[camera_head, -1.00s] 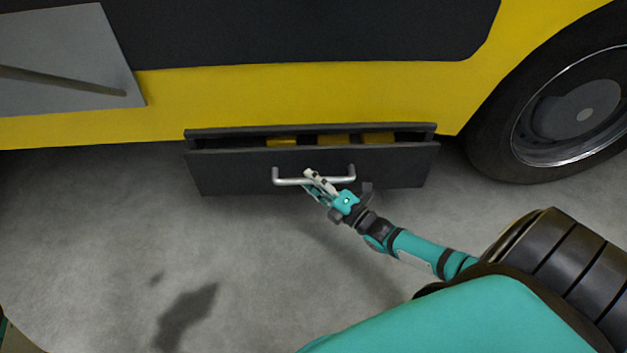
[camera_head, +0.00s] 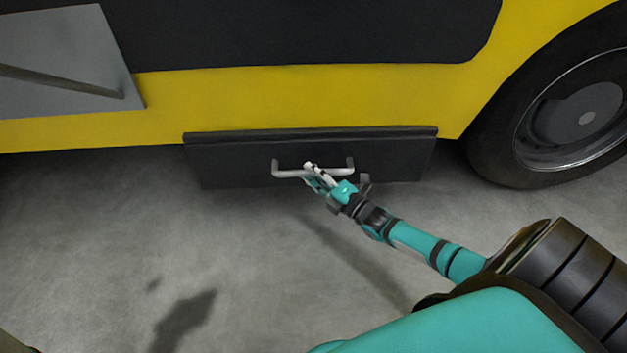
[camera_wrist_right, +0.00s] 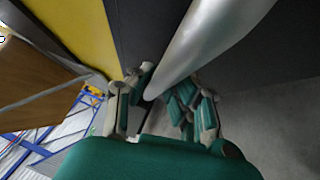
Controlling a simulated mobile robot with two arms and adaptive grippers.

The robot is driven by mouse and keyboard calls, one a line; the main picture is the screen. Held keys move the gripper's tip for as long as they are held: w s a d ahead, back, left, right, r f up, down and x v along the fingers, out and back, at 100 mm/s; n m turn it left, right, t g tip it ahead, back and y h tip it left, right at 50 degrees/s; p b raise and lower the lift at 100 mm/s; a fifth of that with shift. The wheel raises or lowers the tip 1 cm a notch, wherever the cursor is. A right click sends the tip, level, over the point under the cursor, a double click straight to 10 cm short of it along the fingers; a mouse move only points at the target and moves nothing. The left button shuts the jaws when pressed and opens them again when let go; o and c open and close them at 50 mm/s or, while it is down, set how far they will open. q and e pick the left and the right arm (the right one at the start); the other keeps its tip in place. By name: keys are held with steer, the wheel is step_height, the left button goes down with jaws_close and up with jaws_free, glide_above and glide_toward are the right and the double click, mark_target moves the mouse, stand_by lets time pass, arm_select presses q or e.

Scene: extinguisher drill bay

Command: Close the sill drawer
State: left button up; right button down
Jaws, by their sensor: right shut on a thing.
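The dark sill drawer (camera_head: 240,163) sits under the yellow side of the vehicle. Its front is up against the sill and no gap or contents show above it. A silver bar handle (camera_head: 289,173) is fixed across its front. My right gripper (camera_head: 312,170) is shut on the handle, near its middle. In the right wrist view the handle (camera_wrist_right: 205,40) runs between the fingers of my right gripper (camera_wrist_right: 150,100), with the dark drawer front behind it. My left gripper is not in view.
The vehicle's yellow panel (camera_head: 300,95) lies above the drawer. A large black wheel (camera_head: 490,140) stands to the right. A grey panel with a bar (camera_head: 60,50) is at the upper left. The concrete floor (camera_head: 90,240) in front is clear.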

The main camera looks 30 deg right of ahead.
steer(key=shift+w+d+r, duration=0.1)
steer(key=shift+d+r, duration=0.05)
steer(key=c, duration=1.2)
jaws_free()
steer(key=shift+c, duration=0.2)
steer(key=v, duration=1.2)
